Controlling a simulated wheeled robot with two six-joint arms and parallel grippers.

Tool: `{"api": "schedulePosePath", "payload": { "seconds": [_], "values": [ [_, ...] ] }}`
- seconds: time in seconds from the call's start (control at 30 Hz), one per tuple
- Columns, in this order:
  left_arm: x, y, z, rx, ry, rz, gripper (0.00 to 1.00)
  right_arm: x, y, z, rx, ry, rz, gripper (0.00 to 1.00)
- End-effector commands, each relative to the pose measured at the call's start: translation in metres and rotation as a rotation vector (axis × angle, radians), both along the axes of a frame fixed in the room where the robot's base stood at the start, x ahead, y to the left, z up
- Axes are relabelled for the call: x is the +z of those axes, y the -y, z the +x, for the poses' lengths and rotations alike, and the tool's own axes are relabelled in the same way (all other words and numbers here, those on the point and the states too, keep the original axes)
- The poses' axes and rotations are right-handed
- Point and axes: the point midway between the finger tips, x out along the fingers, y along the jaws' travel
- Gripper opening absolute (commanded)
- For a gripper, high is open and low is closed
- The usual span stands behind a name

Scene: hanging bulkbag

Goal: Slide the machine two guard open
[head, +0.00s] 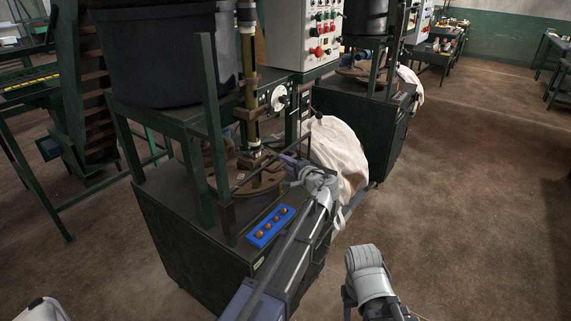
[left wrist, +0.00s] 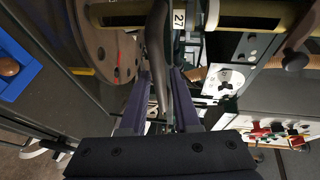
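The near machine (head: 190,235) is a dark cabinet with a round turntable (head: 225,172) and a brown column above it. I cannot read which machine is number two. A gap shows beside the bar, and contact is unclear. My right gripper is out of view.
A blue tray of brown knobs (head: 270,227) lies on the near cabinet's front edge. A white bulk bag (head: 340,150) hangs close right of my left gripper. A control panel (head: 305,35) stands behind. A second machine (head: 375,115) is farther back. The floor at right is clear.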

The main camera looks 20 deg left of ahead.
Motion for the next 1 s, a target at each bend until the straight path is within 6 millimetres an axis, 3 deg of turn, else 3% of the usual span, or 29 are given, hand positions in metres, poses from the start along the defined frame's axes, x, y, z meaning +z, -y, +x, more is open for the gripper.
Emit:
{"api": "schedulePosePath", "payload": {
  "seconds": [0.27,1.0],
  "values": [
    [-0.0001,0.0001,-0.0001,0.000,0.000,0.000,0.00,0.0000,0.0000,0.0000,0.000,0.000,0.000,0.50],
    [-0.0003,0.0003,-0.0002,0.000,0.000,-0.001,0.00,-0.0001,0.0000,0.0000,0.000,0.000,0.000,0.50]
  ]
}}
